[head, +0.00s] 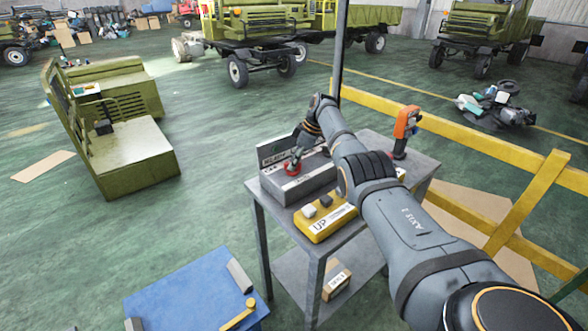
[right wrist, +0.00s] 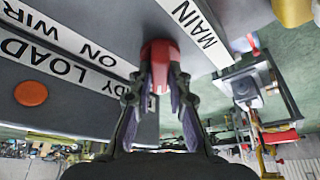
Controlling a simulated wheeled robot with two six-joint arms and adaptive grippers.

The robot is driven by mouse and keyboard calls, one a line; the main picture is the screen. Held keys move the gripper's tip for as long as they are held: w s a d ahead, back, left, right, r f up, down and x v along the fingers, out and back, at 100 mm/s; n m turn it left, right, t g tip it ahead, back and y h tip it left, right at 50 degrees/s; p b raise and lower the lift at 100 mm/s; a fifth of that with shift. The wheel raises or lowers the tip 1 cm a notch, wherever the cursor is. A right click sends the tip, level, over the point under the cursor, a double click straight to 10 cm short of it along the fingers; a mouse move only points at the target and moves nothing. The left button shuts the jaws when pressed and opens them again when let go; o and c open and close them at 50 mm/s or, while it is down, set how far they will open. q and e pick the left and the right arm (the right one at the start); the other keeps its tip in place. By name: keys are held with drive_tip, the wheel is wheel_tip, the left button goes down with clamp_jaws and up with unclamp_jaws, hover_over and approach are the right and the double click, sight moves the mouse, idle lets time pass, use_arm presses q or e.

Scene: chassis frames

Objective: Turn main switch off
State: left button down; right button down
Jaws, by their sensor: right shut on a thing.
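The main switch is a red knob (head: 292,169) on a grey control box (head: 305,186), which stands on a grey metal table. My right gripper (head: 294,161) reaches down to the knob from the right. In the right wrist view my right gripper (right wrist: 160,90) has its two fingers shut on the sides of the red knob (right wrist: 159,52). A white "MAIN" label (right wrist: 200,30) lies beside it. The exact knob angle is hard to tell. My left gripper is not in view.
A yellow box marked "UP" (head: 325,218) sits in front of the control box. An orange tool (head: 406,128) stands at the table's back right. A yellow rail (head: 480,148) runs behind the table. A round orange-red piece (right wrist: 31,93) is near the labels.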

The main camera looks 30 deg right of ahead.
drive_tip(key=shift+r, duration=0.1)
idle(0.4)
drive_tip(key=c, duration=1.3)
unclamp_jaws()
drive_tip(key=shift+d, duration=0.1)
drive_tip(key=v, duration=1.2)
